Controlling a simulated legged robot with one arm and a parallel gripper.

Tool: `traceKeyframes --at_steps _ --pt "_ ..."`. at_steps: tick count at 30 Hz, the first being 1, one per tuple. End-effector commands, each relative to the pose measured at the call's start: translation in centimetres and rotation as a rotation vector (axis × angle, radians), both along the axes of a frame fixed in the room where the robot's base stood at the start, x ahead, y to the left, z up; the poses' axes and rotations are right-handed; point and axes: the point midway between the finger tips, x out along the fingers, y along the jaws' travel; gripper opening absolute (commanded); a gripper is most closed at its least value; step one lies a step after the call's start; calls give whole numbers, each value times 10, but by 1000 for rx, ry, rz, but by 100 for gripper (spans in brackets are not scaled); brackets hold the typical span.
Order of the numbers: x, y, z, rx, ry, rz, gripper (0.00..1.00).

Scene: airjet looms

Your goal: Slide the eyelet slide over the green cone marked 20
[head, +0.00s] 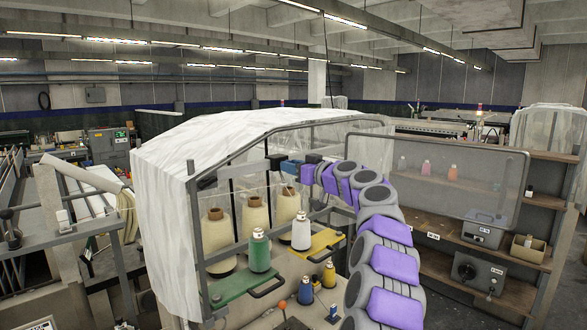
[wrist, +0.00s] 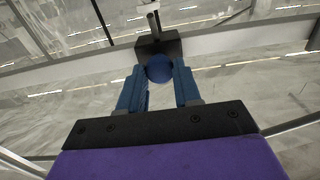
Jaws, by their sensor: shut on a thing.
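The green cone (head: 259,250) stands upright on a green tray (head: 238,286) at the front of the machine; I cannot read any number on it. My gripper (head: 284,165) is above and a little to the right of it, under the hood. In the wrist view my gripper (wrist: 159,80) has its two blue fingers at either side of a blue ball knob (wrist: 159,68). The knob sits on a dark block on a rail, which I take to be the eyelet slide (wrist: 172,46). The block also shows, small, in the head view (head: 275,161).
A white cone (head: 301,231) stands on a yellow tray (head: 324,243) to the right, with blue and yellow cones below. Large cream cones (head: 216,231) stand behind. A white sheet (head: 165,170) covers the hood's left side. Shelves (head: 465,208) stand to the right.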

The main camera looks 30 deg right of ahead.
Motion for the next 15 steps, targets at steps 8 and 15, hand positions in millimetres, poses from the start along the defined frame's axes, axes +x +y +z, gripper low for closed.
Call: traceKeyframes --at_steps 8,15 --pt "-8 29 -6 -2 0 5 0" --pt "-17 58 -6 -3 0 3 0"
